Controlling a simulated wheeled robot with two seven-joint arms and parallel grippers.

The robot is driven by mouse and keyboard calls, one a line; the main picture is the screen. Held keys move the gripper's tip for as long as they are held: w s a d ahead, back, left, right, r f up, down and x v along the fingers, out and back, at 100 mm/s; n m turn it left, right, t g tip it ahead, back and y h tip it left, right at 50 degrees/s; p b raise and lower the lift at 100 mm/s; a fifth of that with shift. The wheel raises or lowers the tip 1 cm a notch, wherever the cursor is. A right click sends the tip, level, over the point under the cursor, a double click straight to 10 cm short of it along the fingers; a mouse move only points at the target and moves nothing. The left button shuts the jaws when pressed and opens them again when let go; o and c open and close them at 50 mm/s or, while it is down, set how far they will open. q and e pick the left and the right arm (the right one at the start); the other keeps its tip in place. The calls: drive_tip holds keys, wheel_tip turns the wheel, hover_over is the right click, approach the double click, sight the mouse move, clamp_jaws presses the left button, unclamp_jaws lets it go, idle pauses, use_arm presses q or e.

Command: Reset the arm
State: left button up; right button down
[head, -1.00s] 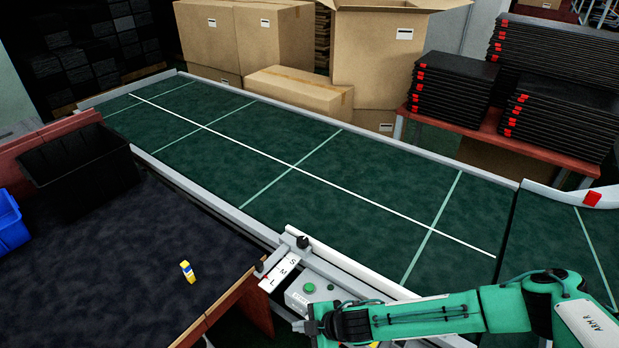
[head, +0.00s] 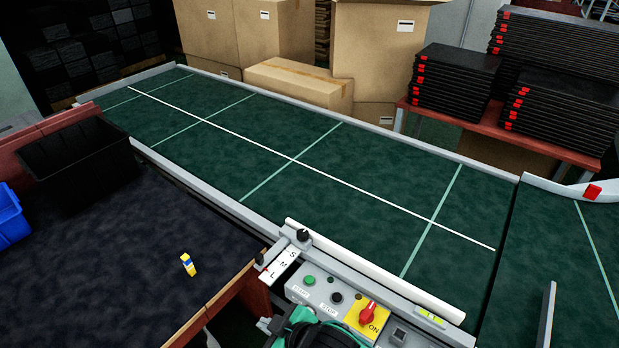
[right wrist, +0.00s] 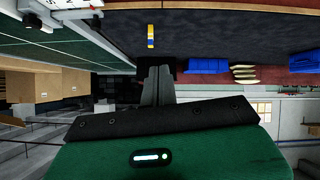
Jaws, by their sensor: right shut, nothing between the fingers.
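My right arm (head: 312,334) shows only in part at the bottom edge of the head view, in front of the control panel. In the right wrist view my right gripper (right wrist: 157,84) has its grey fingers together, with nothing between them. No object touches them there. My left gripper is in neither view now.
The control panel (head: 330,292) has a red switch (head: 369,312). The green conveyor (head: 330,215) is empty. Cardboard boxes (head: 300,88) and stacked black trays (head: 452,85) stand behind it.

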drive_tip(key=s+d+f+m+g+h, duration=0.1)
drive_tip(key=s+d+m+h, duration=0.3)
drive_tip(key=d, duration=0.7)
drive_tip(key=s+d+f+m+g+h, duration=0.1)
drive_tip(key=s+d+f+m+h, duration=0.3)
drive_tip(key=d, duration=0.6)
drive_tip(key=s+d+r+m+g, duration=0.1)
drive_tip(key=s+d+m, duration=0.2)
drive_tip(key=s+d, duration=0.55)
wheel_tip(320, 180, down, 32)
drive_tip(key=w+d+g, duration=0.1)
drive_tip(key=w+d, duration=0.1)
drive_tip(key=s+d+f, duration=0.1)
drive_tip(key=s+f, duration=0.8)
drive_tip(key=s+d+f+g+b, duration=0.1)
drive_tip(key=s+d+f, duration=0.1)
drive_tip(key=s+f, duration=0.8)
drive_tip(key=shift+d+n+h, duration=0.25)
drive_tip(key=shift+n+h, duration=0.05)
drive_tip(key=shift+n, duration=0.1)
drive_tip(key=shift+d, duration=0.1)
